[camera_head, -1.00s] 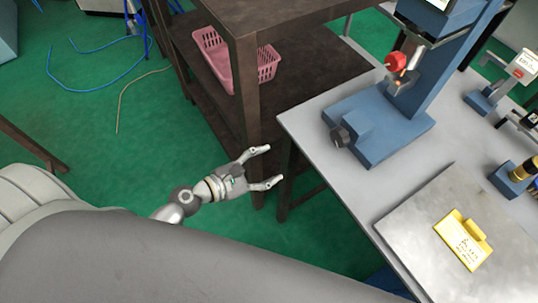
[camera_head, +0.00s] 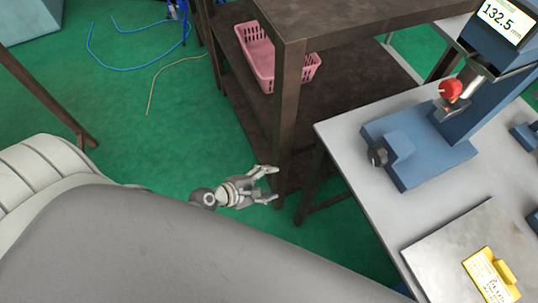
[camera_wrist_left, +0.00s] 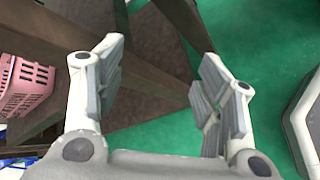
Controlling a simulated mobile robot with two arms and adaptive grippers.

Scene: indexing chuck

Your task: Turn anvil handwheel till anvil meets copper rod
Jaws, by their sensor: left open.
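A blue bench instrument (camera_head: 420,150) stands on the grey table in the head view. A dark round knob (camera_head: 378,157), which looks like the anvil handwheel, is on its near left side. A red knob (camera_head: 451,89) sits higher on the instrument, with a small copper-coloured part (camera_head: 461,102) beside it. I cannot tell whether the anvil touches the copper rod. My left gripper (camera_head: 276,184) is open and empty, left of the table and well apart from the handwheel. Its open fingers (camera_wrist_left: 160,95) also show in the left wrist view. My right gripper is not in view.
A dark wooden shelf (camera_head: 335,25) with a pink basket (camera_head: 262,60) stands behind my left gripper, its post close to the fingers. The grey table (camera_head: 350,140) also holds a metal plate (camera_head: 450,245) with a yellow sign (camera_head: 490,275). Green floor is open at left.

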